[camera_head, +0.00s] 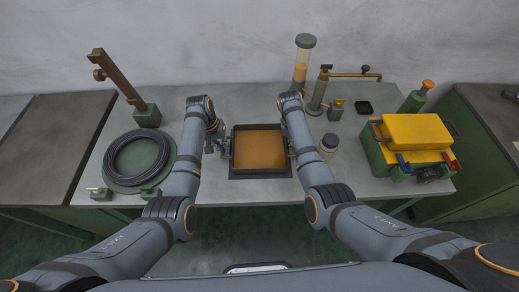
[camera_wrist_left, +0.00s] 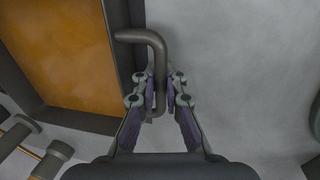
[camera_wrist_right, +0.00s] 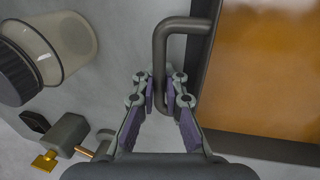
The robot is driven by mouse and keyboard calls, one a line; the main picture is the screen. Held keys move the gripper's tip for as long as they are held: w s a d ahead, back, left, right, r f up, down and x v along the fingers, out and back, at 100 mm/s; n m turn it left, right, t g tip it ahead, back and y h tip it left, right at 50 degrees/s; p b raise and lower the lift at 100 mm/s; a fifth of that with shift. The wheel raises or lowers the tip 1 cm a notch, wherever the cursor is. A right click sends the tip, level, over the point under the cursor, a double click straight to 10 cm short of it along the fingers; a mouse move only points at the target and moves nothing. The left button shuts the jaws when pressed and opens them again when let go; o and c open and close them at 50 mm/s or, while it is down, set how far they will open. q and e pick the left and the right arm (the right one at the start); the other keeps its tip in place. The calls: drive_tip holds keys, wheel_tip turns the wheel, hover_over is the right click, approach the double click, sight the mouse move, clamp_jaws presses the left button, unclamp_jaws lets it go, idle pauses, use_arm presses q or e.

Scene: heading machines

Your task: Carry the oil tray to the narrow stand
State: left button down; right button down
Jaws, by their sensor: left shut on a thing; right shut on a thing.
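The oil tray (camera_head: 258,176) is a dark square tray with orange-brown oil in it, at the middle of the table near its front edge. My left gripper (camera_head: 222,146) is at the tray's left side, and in the left wrist view its fingers (camera_wrist_left: 160,100) are shut on a dark bent bar handle (camera_wrist_left: 157,50). My right gripper (camera_head: 290,147) is at the tray's right side, and in the right wrist view its fingers (camera_wrist_right: 160,98) are shut on the other handle (camera_wrist_right: 160,45). I cannot tell whether the tray touches the table. I cannot make out the narrow stand.
A coiled black cable (camera_head: 137,157) lies left on the table by a brown post (camera_head: 118,80). A yellow-topped green box (camera_head: 414,135) is at right. Side benches (camera_head: 45,140) flank the table.

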use_arm(q)
drive_tip(key=shift+r, duration=0.2)
use_arm(e)
drive_tip(key=shift+r, duration=0.2)
